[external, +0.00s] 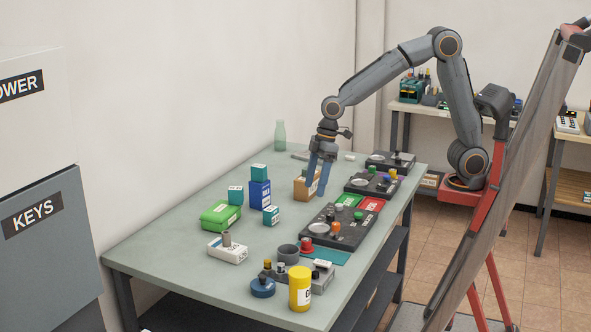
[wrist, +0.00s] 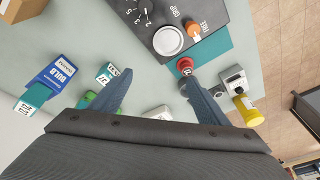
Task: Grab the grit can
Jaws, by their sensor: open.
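A yellow can (external: 300,290) with a yellow lid and a white label stands upright at the near right end of the table (external: 170,250); its label is too small to read fully, and I take it for the grit can. It also shows in the wrist view (wrist: 247,112) at the right, beyond the right finger. My gripper (external: 318,190) points down above the far half of the table, well away from the can. In the wrist view my gripper (wrist: 160,80) has its two blue fingers apart with nothing held between them.
Close by the can are a blue round container (external: 262,287) and a grey block with knobs (external: 322,277). A black control panel (external: 345,232), a red knob (external: 307,245) and a grey cup (external: 289,254) lie between. Green, blue and teal boxes stand left; a cardboard box (external: 301,188) is near my fingers.

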